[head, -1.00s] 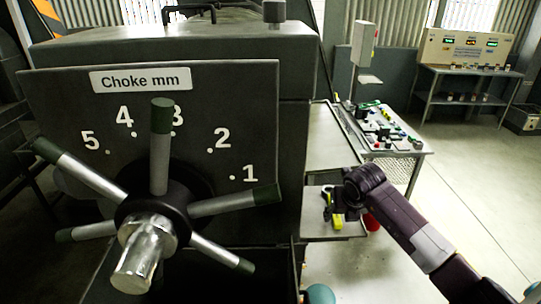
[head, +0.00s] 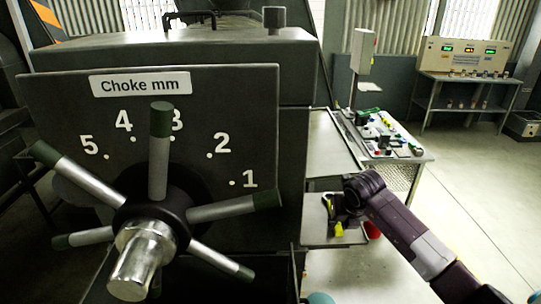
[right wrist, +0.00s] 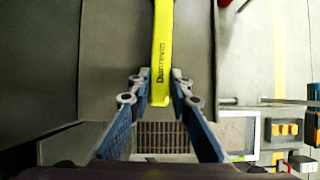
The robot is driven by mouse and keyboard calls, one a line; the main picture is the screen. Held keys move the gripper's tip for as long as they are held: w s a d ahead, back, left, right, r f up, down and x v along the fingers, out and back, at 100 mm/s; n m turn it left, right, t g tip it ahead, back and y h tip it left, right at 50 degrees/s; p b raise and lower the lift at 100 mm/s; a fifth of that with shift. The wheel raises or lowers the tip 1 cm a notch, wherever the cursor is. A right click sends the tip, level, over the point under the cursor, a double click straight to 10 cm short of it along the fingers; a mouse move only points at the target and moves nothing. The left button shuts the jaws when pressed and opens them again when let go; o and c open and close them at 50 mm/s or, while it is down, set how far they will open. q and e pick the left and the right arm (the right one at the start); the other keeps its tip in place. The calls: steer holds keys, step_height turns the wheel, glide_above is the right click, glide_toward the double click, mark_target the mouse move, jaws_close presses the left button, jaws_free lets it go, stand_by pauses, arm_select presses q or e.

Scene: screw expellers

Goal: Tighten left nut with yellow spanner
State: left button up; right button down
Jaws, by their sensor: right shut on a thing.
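My right gripper (head: 340,208) is at the small shelf right of the dark machine. The right wrist view shows its fingers (right wrist: 159,82) shut on the yellow spanner (right wrist: 162,45), one on each side of the handle. The handle runs up out of that view, so the jaw end is hidden. In the head view only a short piece of the spanner (head: 339,229) shows below the gripper. I cannot make out the left nut in either view. My left gripper is not in view.
A choke handwheel with several spokes and a shiny hub (head: 142,258) juts out from the machine's dial plate (head: 250,110).

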steer(key=shift+r, duration=0.15)
steer(key=shift+r+p, duration=1.7)
steer(key=shift+r, duration=1.7)
